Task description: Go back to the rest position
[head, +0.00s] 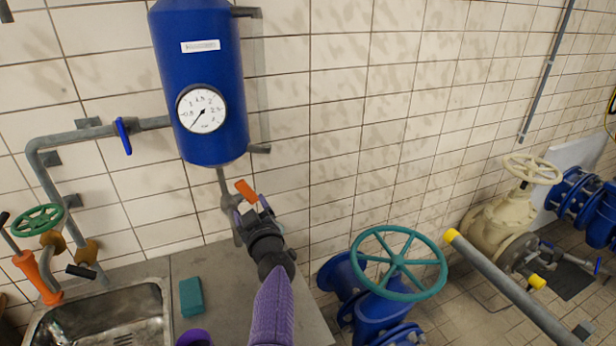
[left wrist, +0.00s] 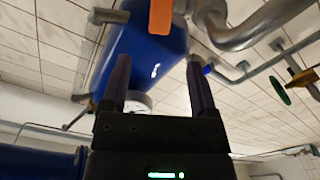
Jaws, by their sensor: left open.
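My left gripper (head: 252,208) is raised in front of the pipe under the blue tank (head: 200,70). Its fingers are apart with nothing between them. An orange valve handle (head: 245,190) sits just beyond the fingertips in the head view. In the left wrist view the same orange handle (left wrist: 160,15) shows at the top, past the two spread fingers of the gripper (left wrist: 158,60). I cannot tell whether a finger touches it. My right gripper is in neither view.
A steel sink (head: 100,318) and a teal sponge-like block (head: 191,296) are on the counter at lower left. A teal handwheel (head: 398,263) on blue piping stands right of my arm. A grey pipe (head: 510,290) slants across the lower right. The tiled wall is behind.

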